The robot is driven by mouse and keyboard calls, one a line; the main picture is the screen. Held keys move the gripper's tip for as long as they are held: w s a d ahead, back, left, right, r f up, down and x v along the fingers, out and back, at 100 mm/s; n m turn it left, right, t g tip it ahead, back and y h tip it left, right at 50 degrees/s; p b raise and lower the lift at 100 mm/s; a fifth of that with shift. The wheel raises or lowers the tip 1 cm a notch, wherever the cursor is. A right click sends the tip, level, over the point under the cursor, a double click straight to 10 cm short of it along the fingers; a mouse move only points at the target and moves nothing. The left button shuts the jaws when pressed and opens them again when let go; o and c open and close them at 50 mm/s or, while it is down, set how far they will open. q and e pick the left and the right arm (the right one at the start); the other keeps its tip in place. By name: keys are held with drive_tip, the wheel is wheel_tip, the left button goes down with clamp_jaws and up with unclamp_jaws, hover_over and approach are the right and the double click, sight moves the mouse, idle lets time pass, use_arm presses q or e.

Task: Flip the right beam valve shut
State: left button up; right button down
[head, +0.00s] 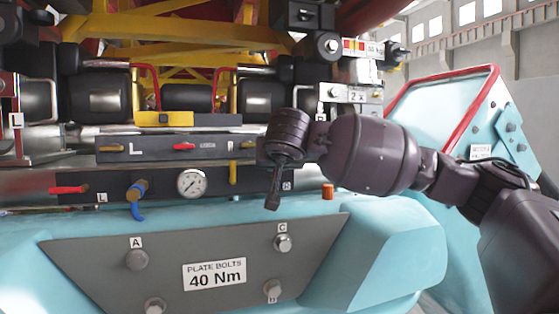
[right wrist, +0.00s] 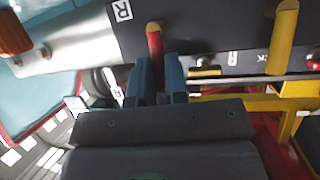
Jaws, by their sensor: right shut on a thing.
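The right beam valve's red handle (right wrist: 156,47) shows in the right wrist view, with a yellow end (right wrist: 153,27), beside the dark plate's R label (right wrist: 122,10). My right gripper (right wrist: 160,62) is shut on this handle, one blue finger on each side; the part between the fingers is partly hidden. In the head view my right gripper (head: 272,207) hangs down in front of the beam's right end and hides the valve. The left beam valve's red handle (head: 67,190) lies sideways near the L label. My left gripper is out of view.
A pressure gauge (head: 192,183) and a brass fitting with a blue hose (head: 137,208) are left of my gripper. An orange cap (head: 327,191) is close on its right. A grey bolt plate (head: 190,255) lies below. A yellow bar (right wrist: 283,38) stands out in the wrist view.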

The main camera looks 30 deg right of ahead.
drive_tip(key=shift+a, duration=0.1)
idle(0.5)
drive_tip(key=c, duration=1.1)
unclamp_jaws()
drive_tip(key=b+v, duration=0.1)
drive_tip(key=v, duration=0.9)
drive_tip(key=shift+s+a, duration=0.25)
drive_tip(key=shift+s, duration=0.05)
